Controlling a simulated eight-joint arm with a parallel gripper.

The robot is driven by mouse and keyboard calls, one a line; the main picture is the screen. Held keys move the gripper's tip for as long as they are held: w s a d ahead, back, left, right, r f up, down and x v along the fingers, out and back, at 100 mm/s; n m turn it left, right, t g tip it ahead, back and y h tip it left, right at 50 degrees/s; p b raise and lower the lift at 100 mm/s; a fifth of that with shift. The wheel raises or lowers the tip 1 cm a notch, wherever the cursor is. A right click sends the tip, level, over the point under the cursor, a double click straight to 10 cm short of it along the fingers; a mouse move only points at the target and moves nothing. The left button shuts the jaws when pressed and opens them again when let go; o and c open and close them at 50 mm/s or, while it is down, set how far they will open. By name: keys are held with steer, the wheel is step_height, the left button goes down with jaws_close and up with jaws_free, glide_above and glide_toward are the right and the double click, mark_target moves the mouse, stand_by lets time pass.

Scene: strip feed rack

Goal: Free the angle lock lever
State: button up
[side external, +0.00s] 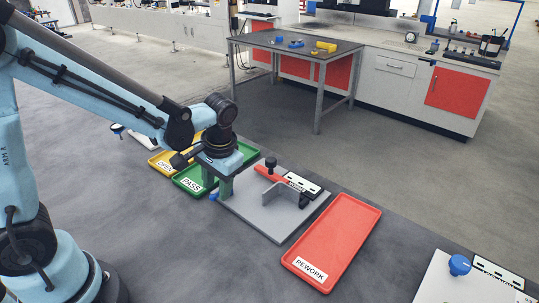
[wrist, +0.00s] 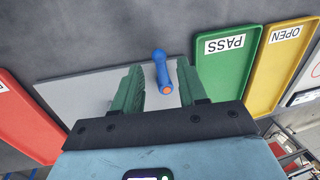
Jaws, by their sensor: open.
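A blue lever (wrist: 160,66) with an orange end stands out from the grey plate in the wrist view. It lies between the two green fingers of my gripper (wrist: 159,72), with a gap showing on each side. My gripper is open and holds nothing. In the side view my gripper (side external: 222,189) is low over the left end of the grey base plate (side external: 262,222). Only a small blue bit of the lever (side external: 213,197) shows there beside the fingers. I take this blue lever for the angle lock lever; no label on it is readable.
On the plate are a red arm (side external: 273,173) with a black knob and a grey upright bracket (side external: 290,194). The green PASS tray (side external: 190,180) and yellow OPEN tray (side external: 160,160) lie left. The red REWORK tray (side external: 338,240) lies right.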

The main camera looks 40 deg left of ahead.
step_height(320, 180, up, 10)
steer(key=d, duration=0.2)
steer(key=shift+f, duration=0.1)
stand_by(0.8)
steer(key=shift+s+a+f+m+t+h, duration=0.2)
steer(key=shift+s+t+h, duration=0.15)
steer(key=shift+s+t, duration=0.65)
steer(key=shift+s+a+f+m+t+h, duration=0.15)
steer(key=shift+s+t+h, duration=0.3)
steer(key=shift+t, duration=1)
steer(key=shift+s+a+f+m+t+h, duration=0.1)
steer(key=shift+s+m+t+h, duration=0.2)
steer(key=shift+s+t, duration=0.75)
steer(key=shift+w, duration=0.3)
